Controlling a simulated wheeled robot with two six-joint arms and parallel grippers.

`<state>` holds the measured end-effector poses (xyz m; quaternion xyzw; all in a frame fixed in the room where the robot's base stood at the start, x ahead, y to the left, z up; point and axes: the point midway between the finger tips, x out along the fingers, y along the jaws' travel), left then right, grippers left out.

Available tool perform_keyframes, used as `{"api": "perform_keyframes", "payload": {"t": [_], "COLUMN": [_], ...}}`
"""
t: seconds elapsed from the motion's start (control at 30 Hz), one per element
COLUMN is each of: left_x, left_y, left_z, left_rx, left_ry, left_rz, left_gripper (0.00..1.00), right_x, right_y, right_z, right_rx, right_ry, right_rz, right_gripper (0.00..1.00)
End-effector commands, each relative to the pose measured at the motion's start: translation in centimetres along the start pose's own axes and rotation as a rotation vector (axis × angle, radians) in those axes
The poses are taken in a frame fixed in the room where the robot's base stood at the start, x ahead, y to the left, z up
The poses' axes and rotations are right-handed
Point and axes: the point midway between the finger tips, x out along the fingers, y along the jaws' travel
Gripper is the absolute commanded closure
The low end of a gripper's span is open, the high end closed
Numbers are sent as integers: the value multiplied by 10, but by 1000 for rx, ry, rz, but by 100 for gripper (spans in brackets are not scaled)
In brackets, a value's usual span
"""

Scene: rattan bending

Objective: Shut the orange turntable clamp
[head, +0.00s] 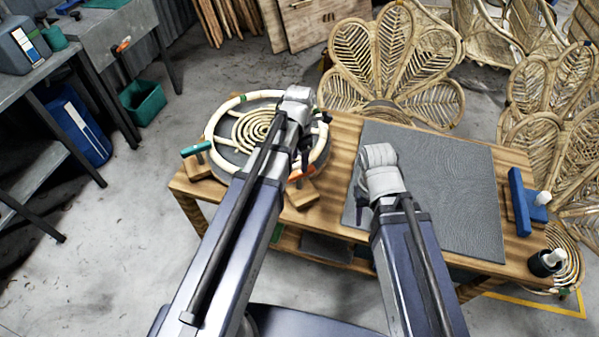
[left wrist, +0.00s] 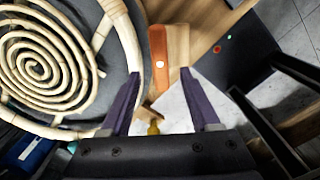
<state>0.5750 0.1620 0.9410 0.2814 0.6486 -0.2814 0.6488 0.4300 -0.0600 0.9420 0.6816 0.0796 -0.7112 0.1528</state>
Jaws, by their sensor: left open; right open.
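The orange clamp (head: 301,174) is an orange lever on a wooden block at the front right edge of the round grey turntable (head: 222,160). My left arm partly covers it in the head view. In the left wrist view the orange lever (left wrist: 158,48) lies lengthwise, ahead of and between the fingertips. My left gripper (left wrist: 160,74) is open and empty; its fingers look apart from the lever. It also shows above the turntable's right side in the head view (head: 305,150). My right gripper (head: 361,208) is open over the grey mat's left edge, its fingers small and partly hidden.
A pale rattan ring and spiral (head: 258,130) lie on the turntable. A teal clamp (head: 196,149) sits at its left edge. The grey mat (head: 440,185) is bare on the wooden bench (head: 340,150). A blue tool (head: 521,203) and a dark cup (head: 545,263) stand at the right.

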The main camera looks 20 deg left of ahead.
Motion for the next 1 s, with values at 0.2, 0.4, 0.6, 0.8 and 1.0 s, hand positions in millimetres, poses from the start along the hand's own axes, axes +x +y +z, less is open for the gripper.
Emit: {"api": "perform_keyframes", "payload": {"t": [0.2,0.4,0.6,0.8,1.0], "left_x": [36,49,49,48,48], "left_y": [0,0,0,0,0], "left_z": [0,0,0,0,0], "left_rx": [1,1,1,1,1], "left_ry": [0,0,0,0,0], "left_rz": [0,0,0,0,0], "left_gripper": [38,38,38,49,71], "right_x": [36,49,48,48,48], "right_y": [-3,-5,-5,-5,-5], "right_z": [-2,-3,-3,-3,-3], "right_rx": [0,0,0,0,0], "right_ry": [0,0,0,0,0], "right_rz": [0,0,0,0,0], "right_gripper": [50,50,50,50,50]}}
